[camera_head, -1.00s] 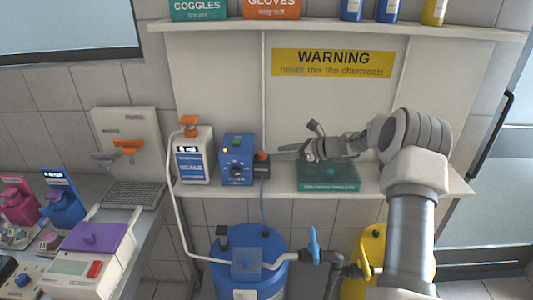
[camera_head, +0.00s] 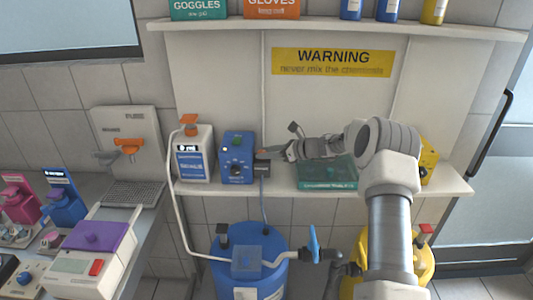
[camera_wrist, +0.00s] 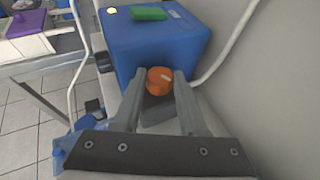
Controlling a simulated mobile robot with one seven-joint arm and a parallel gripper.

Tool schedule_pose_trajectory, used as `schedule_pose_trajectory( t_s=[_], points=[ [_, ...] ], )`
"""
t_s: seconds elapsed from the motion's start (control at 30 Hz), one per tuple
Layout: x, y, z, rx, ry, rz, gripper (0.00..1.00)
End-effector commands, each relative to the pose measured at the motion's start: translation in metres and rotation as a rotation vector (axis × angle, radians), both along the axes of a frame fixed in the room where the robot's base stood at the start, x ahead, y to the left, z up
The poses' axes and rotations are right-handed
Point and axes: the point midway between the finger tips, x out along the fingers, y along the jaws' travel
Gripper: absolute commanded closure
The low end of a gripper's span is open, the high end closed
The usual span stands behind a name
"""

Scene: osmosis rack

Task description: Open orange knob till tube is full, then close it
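The orange knob (camera_wrist: 159,80) sits on a dark block at the side of a blue box (camera_wrist: 155,42) and bears a white mark. In the head view the blue box (camera_head: 237,158) stands on the shelf, and the knob is mostly covered by my fingertips. My gripper (camera_wrist: 160,82) has one finger on each side of the knob, with almost no gap visible. I cannot tell whether the fingers press on it. A thin blue tube (camera_head: 263,193) runs down from the block towards a blue barrel (camera_head: 270,240); its fill cannot be made out.
A white bottle with an orange cap (camera_head: 194,154) stands left of the blue box. A green case (camera_head: 327,183) lies under my arm, and a yellow box (camera_head: 428,160) stands at the right. A yellow barrel (camera_head: 375,245) is below. A warning sign (camera_head: 333,62) hangs behind.

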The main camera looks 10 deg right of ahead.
Motion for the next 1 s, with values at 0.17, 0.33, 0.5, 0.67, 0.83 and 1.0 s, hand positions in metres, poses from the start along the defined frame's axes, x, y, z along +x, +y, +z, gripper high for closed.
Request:
schedule_pose_trajectory(
  t_s=[0.17,0.33,0.5,0.67,0.83,1.0],
  points=[
    [0.0,-0.0003,0.0003,0.0,0.0,0.0,1.0],
    [0.002,-0.0005,0.0015,0.003,-0.005,0.033,1.0],
    [0.0042,-0.0013,0.0018,0.003,-0.007,0.114,1.0],
    [0.0056,-0.0018,0.0013,0.004,-0.009,0.185,1.0],
    [0.0072,-0.0015,0.0022,0.005,-0.011,0.248,1.0],
    [0.0092,-0.001,0.0027,0.009,-0.014,0.297,1.0]
  ],
)
